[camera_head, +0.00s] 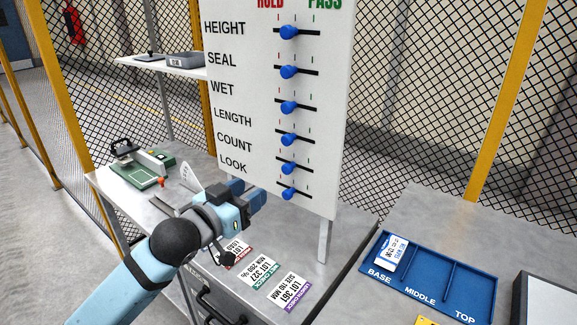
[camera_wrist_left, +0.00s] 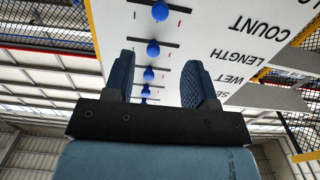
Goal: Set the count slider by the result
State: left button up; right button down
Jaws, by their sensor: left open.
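The white board (camera_head: 240,100) lists HEIGHT, SEAL, WET, LENGTH, COUNT and LOOK, with a blue slider knob per row. HOLD is in red on the left, PASS in green on the right. The count slider knob (camera_head: 288,168) is fifth from the top, left of its slot's middle, nearer the red mark. The other knobs line up similarly. In the left wrist view, the board is upside down and the count knob (camera_wrist_left: 160,12) is at the top. My left gripper (camera_head: 257,197) is open and empty, left of and below that knob; it also shows in the wrist view (camera_wrist_left: 160,85).
Lot cards (camera_head: 262,268) lie on the metal bench below the board. A blue tray (camera_head: 432,268) marked BASE, MIDDLE, TOP stands right, with a white card (camera_head: 391,253) in BASE. A green device (camera_head: 143,170) sits at the back left. Mesh fencing stands behind.

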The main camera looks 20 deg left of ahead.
aim_at(285, 168)
pick_arm(q)
jog(key=x, duration=1.2)
jog(key=shift+d+p, duration=0.1)
jog(key=shift+p, duration=0.25)
grip_shut()
